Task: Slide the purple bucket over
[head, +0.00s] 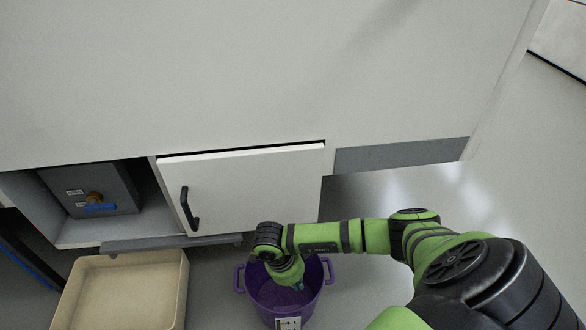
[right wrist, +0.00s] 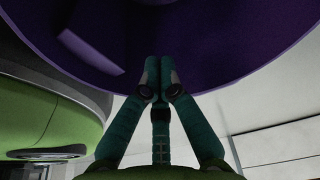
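The purple bucket (head: 264,297) stands on the floor near the bottom of the head view, upright, with a handle on each side and a pale label on its front. My right arm reaches in from the right, and my right gripper (head: 298,286) is over the bucket's opening, partly hidden by its own wrist. In the right wrist view the two teal fingers (right wrist: 160,66) are together at the tips, with nothing visible between them. The bucket's purple surface (right wrist: 215,35) fills the top there, at the fingertips; whether they touch it is unclear. My left gripper is not in view.
A beige open bin (head: 125,295) stands left of the bucket. Behind are a white cabinet door (head: 255,190) with a black handle and an open compartment with a grey box (head: 95,188) and blue-handled valve. Grey floor lies right of the bucket, beneath my right arm.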

